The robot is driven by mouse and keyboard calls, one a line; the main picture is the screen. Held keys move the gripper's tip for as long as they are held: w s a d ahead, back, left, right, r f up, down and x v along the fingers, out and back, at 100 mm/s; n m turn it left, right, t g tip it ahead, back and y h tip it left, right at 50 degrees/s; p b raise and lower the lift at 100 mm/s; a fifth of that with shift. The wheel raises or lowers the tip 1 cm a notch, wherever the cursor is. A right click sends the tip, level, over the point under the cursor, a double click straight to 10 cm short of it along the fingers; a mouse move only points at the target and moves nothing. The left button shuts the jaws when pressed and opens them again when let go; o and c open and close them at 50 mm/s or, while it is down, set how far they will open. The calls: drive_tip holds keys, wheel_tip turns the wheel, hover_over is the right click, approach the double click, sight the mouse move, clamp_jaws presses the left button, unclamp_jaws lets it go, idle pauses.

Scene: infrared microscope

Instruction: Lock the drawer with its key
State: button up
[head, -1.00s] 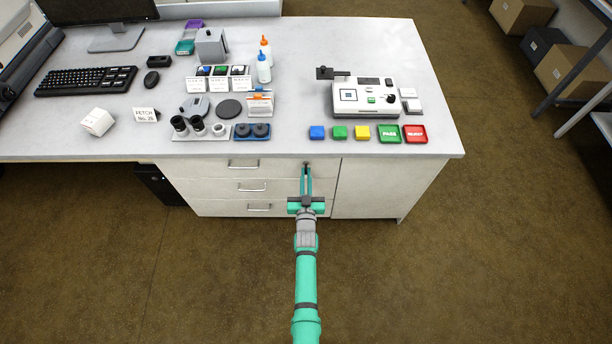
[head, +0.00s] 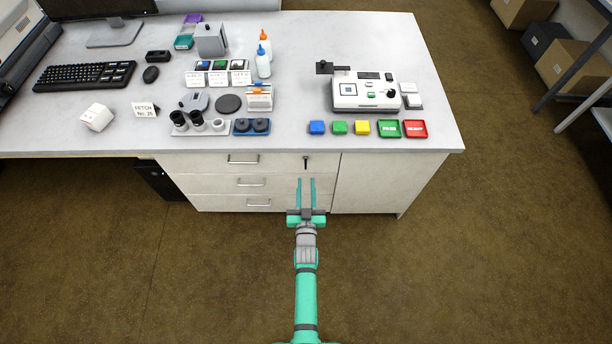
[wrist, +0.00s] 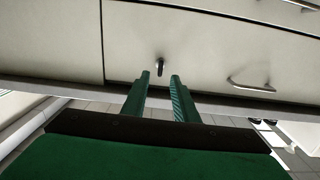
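The white drawer unit (head: 215,185) stands under the desk, with its drawers closed. A small dark key (head: 306,161) sits in the lock at the upper right of the top drawer front (head: 275,163). In the wrist view the key (wrist: 160,66) shows as a dark upright piece on the drawer front. I cannot tell whether the lock is turned. My gripper (head: 306,181) is open and empty in front of the drawers, pointing at the lock. In the wrist view its two green fingers (wrist: 160,78) are apart, with the key beyond and between the tips, not touching them.
Drawer handles (head: 243,161) project left of the lock. The desk top (head: 300,100) overhangs above it and carries a white instrument (head: 365,92), coloured blocks and trays, and a keyboard (head: 85,76). The floor (head: 430,270) around my arm is clear.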

drive_tip(key=shift+s, duration=2.05)
drive_tip(key=shift+s, duration=0.1)
drive_tip(key=s+r+g, duration=0.1)
drive_tip(key=s+r, duration=0.2)
drive_tip(key=s, duration=0.8)
drive_tip(key=s+r, duration=0.2)
drive_tip(key=s, duration=0.8)
drive_tip(key=s+r+g, duration=0.1)
drive_tip(key=s+r, duration=1.4)
drive_tip(key=r, duration=0.1)
drive_tip(key=shift+r+g, duration=0.2)
drive_tip(key=shift+g, duration=0.1)
